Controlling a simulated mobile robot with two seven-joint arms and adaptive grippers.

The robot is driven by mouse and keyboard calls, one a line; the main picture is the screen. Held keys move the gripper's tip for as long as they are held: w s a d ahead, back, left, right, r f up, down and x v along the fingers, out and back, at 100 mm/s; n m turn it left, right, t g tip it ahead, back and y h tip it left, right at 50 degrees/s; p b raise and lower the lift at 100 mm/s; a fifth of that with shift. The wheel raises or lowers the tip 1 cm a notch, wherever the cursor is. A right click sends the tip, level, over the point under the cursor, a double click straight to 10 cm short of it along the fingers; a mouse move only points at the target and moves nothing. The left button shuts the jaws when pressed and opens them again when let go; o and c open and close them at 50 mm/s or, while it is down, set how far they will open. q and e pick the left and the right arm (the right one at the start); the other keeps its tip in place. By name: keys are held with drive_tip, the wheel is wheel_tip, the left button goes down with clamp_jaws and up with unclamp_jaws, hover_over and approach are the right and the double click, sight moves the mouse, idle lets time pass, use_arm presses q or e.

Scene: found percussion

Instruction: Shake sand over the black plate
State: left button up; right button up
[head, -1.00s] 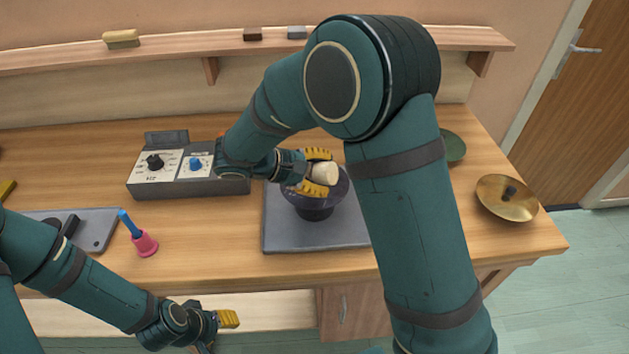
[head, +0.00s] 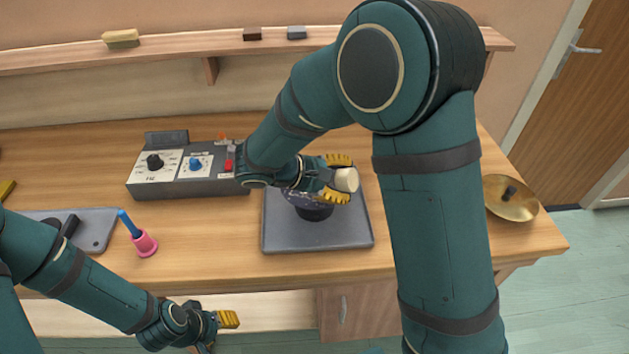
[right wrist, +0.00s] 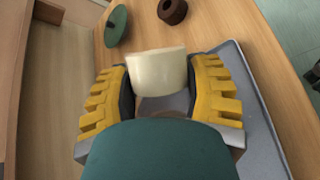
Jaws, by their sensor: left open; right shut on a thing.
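My right gripper (head: 337,178) is shut on a cream cylindrical shaker (head: 347,180), above the right part of the black plate. In the right wrist view the shaker (right wrist: 158,72) sits between the yellow fingers. The black plate (head: 300,199) rests on a dark stand on a grey tray (head: 290,243). Pale specks show on its visible part. The gripper and arm hide much of the plate. I cannot see sand falling. My left gripper (head: 213,328) is open and empty, low in front of the table edge.
A control box (head: 190,168) with knobs stands left of the tray. A pink-based, blue-handled item (head: 145,243) stands front left. A brass cymbal (head: 509,198) sits at the right. A green disc (right wrist: 115,26) and brown ring (right wrist: 173,11) show in the right wrist view.

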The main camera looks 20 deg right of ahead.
sight(342, 171)
drive_tip(key=shift+r, duration=0.1)
drive_tip(key=shift+r+m+t+y+b, duration=0.25)
drive_tip(key=shift+m+t+y+b, duration=0.4)
drive_tip(key=shift+y+b, duration=0.4)
drive_tip(key=shift+r+m+t+y+b, duration=0.2)
drive_tip(key=shift+m+t+y+b, duration=0.15)
drive_tip(key=shift+t+y+b, duration=0.25)
drive_tip(key=t+y+b, duration=0.1)
drive_tip(key=y+b, duration=0.1)
drive_tip(key=b, duration=0.1)
drive_tip(key=r+m+t+y+b, duration=0.1)
drive_tip(key=t+b, duration=0.1)
drive_tip(key=b, duration=0.1)
drive_tip(key=shift+r+m+y, duration=0.1)
drive_tip(key=shift+m+y, duration=0.2)
drive_tip(key=shift+y, duration=0.05)
drive_tip(key=shift+r+t+y+b, duration=0.25)
drive_tip(key=shift+r+y+b, duration=0.05)
drive_tip(key=shift+b, duration=0.3)
drive_tip(key=shift+r, duration=0.1)
